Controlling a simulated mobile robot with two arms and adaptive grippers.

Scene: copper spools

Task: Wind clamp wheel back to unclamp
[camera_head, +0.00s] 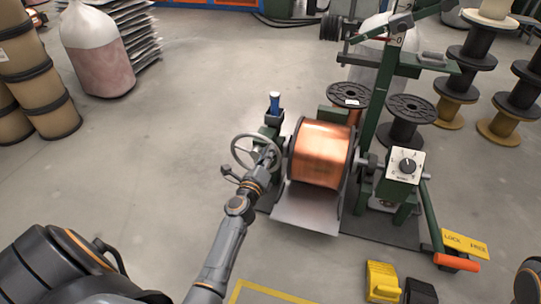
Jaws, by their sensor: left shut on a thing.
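The clamp wheel (236,147) is a grey spoked handwheel on the left side of a green winding machine, with a small crank knob (228,171) at its lower left. My left gripper (267,158) is at the wheel's right side and is shut on it; the gripper and wrist hide part of the rim and hub. A copper-wound spool (320,155) with dark flanges sits in the machine just right of the wheel. My right gripper is out of view.
A control box with a dial (405,165), an orange-handled lever (456,262) and a yellow block (382,281) are at the right. Empty dark spools (408,120) stand behind. The floor left of the wheel is clear.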

